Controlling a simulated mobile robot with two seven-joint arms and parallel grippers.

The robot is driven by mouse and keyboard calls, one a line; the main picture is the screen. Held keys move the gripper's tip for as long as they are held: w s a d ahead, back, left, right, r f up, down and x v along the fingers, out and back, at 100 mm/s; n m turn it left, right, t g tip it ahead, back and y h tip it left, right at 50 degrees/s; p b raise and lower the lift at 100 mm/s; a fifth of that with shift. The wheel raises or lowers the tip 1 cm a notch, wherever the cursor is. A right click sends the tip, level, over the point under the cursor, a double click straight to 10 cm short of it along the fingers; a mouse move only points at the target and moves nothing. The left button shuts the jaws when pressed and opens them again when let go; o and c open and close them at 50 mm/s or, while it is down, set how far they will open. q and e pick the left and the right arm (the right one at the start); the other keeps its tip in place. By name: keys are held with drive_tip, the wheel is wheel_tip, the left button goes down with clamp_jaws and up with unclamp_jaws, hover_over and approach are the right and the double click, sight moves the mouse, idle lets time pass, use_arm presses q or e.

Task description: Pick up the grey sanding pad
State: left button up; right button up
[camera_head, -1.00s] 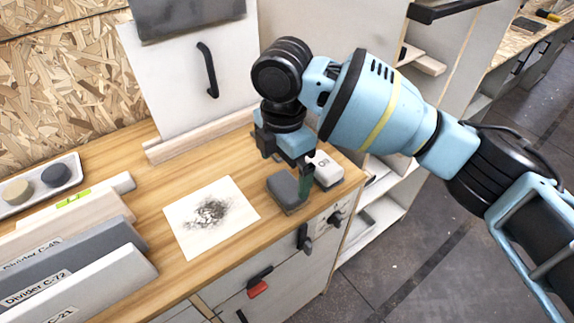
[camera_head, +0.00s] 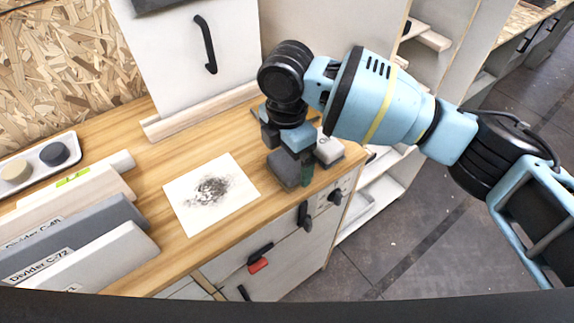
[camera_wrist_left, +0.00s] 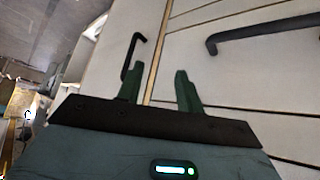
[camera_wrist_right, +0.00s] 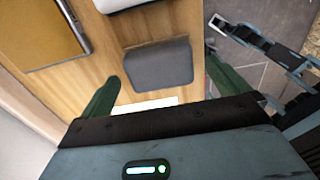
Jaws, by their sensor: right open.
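The grey sanding pad (camera_head: 283,168) lies on the wooden worktop near its front right corner. In the right wrist view the grey pad (camera_wrist_right: 158,66) sits between the two spread green fingers, with a gap on each side. My right gripper (camera_head: 296,172) is open and points down at the pad, partly covering it in the head view; the right wrist view shows its fingers (camera_wrist_right: 162,70) too. Whether the fingertips reach down to the pad's level is unclear. My left gripper (camera_wrist_left: 158,72) is open and empty in front of pale drawer fronts; it is out of the head view.
A white pad (camera_head: 328,150) lies close beside the grey one. A smudged paper sheet (camera_head: 211,194) lies left of it. Labelled dividers (camera_head: 85,240) and a tray with round pads (camera_head: 38,163) stand further left. Drawer handles stick out along the front.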

drive_tip(key=shift+f, duration=1.2)
use_arm(q)
drive_tip(key=shift+f, duration=0.1)
use_arm(e)
drive_tip(key=c, duration=0.9)
drive_tip(key=shift+r, duration=0.15)
drive_tip(key=shift+r, duration=0.5)
wheel_tip(320, 180, up, 2)
drive_tip(key=shift+r, duration=0.2)
use_arm(q)
drive_tip(key=shift+w+r+p, duration=0.45)
drive_tip(key=shift+r+p, duration=0.15)
drive_tip(key=shift+r, duration=0.25)
use_arm(e)
drive_tip(key=s, duration=0.5)
drive_tip(key=s+r, duration=0.1)
drive_tip(key=s, duration=0.4)
drive_tip(key=s+a, duration=0.1)
drive_tip(key=s, duration=0.5)
drive_tip(key=shift+a+r, duration=0.1)
drive_tip(key=shift+r, duration=0.05)
